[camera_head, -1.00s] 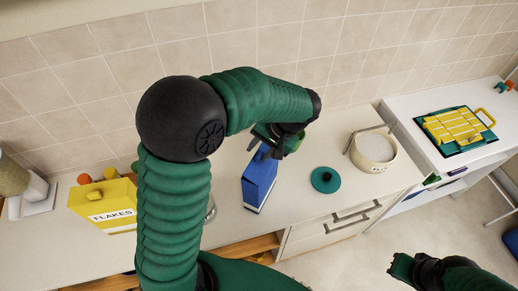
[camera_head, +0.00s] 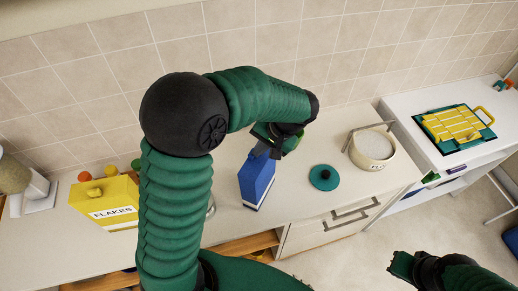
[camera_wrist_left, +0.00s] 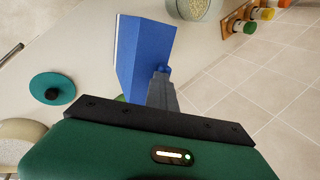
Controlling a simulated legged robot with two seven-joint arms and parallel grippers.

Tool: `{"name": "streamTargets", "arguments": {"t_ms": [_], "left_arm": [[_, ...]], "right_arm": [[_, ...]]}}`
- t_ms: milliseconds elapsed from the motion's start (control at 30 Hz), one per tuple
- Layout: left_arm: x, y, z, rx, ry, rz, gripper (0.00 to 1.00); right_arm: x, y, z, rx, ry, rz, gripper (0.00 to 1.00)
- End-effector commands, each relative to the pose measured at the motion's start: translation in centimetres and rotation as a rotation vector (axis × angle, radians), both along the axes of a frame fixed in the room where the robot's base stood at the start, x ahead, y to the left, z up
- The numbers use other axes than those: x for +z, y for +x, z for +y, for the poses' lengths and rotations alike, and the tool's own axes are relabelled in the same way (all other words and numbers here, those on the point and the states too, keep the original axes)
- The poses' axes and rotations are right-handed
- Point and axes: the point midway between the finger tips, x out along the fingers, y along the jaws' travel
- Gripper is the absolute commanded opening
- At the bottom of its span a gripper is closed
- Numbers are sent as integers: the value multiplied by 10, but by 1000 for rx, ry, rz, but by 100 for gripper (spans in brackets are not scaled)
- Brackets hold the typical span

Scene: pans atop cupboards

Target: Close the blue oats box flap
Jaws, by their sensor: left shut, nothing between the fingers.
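The blue oats box (camera_head: 257,181) stands on the counter in the middle of the head view. It also shows in the left wrist view (camera_wrist_left: 140,58), just beyond my fingers. My left gripper (camera_head: 262,150) is shut with nothing between its fingers, right at the top of the box. In the left wrist view its grey fingers (camera_wrist_left: 162,90) overlap the box's top end, beside a small blue part there; I cannot tell whether they touch. The flap's position is mostly hidden by the gripper. My right gripper (camera_head: 402,266) is low at the right, clear of the counter; its jaws are too unclear to tell.
A yellow flakes box (camera_head: 108,203) stands at the left. A teal lid (camera_head: 324,177) lies right of the blue box, and a cream pot (camera_head: 373,148) stands beyond it. The counter (camera_head: 300,204) in front of the lid is clear. A yellow rack (camera_head: 455,127) lies on the white cabinet.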

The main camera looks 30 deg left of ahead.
Motion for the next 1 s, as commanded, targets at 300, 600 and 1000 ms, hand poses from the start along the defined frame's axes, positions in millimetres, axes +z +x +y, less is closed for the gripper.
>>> {"name": "streamTargets", "arguments": {"t_ms": [300,600,1000], "left_arm": [[-3,-2,-1,1,-3,6,0],[-3,-2,0,0,-3,5,0],[-3,-2,-1,1,-3,6,3]], "right_arm": [[-1,0,0,-1,0,0,0],[-1,0,0,0,0,0,0],[-1,0,0,0,0,0,0]]}}
